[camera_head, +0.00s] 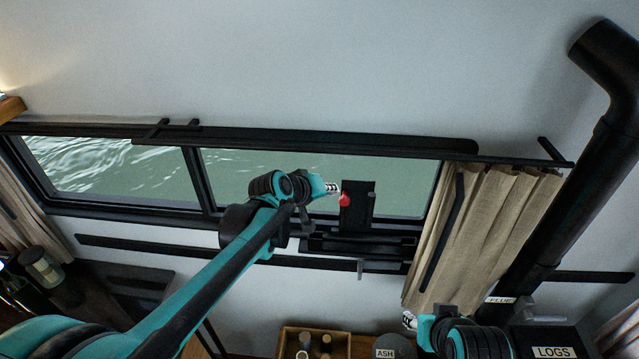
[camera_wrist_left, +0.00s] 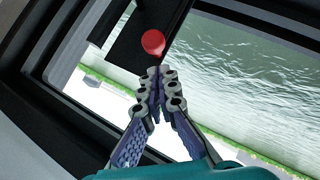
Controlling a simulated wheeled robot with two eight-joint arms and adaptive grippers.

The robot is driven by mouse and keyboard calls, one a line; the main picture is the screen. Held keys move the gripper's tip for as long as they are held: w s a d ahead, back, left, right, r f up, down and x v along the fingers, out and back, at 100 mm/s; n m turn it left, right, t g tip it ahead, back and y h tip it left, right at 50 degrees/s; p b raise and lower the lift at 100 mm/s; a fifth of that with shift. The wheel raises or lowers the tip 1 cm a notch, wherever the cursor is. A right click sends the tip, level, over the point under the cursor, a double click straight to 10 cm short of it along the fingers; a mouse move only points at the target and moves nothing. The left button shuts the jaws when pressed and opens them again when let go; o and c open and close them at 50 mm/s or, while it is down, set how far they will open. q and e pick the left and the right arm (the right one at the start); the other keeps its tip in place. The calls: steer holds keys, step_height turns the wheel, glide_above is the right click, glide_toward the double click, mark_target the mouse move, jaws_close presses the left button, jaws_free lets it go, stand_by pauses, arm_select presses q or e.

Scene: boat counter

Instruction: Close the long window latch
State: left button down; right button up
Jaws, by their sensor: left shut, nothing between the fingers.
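The window latch shows as an upright black plate (camera_head: 357,212) with a red knob (camera_head: 344,199) on its left side, standing at the lower frame of the right-hand window. In the left wrist view the red knob (camera_wrist_left: 153,43) is just beyond my fingertips, beside the dark plate (camera_wrist_left: 135,35). My left gripper (camera_head: 333,188) is shut and empty, its tips right by the knob; whether they touch it I cannot tell. It also shows in the left wrist view (camera_wrist_left: 155,76). My right gripper (camera_head: 410,320) is low at the right, mostly hidden by its own arm.
A beige curtain (camera_head: 487,225) hangs right of the window, with a thick black flue pipe (camera_head: 565,190) beyond it. A wooden box of bottles (camera_head: 315,340), an ash container (camera_head: 393,346) and a logs box (camera_head: 553,343) stand below. The wall above is clear.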

arm_select(q)
steer(key=shift+s+d+f, duration=0.1)
steer(key=shift+d+f, duration=0.4)
steer(key=shift+f, duration=0.3)
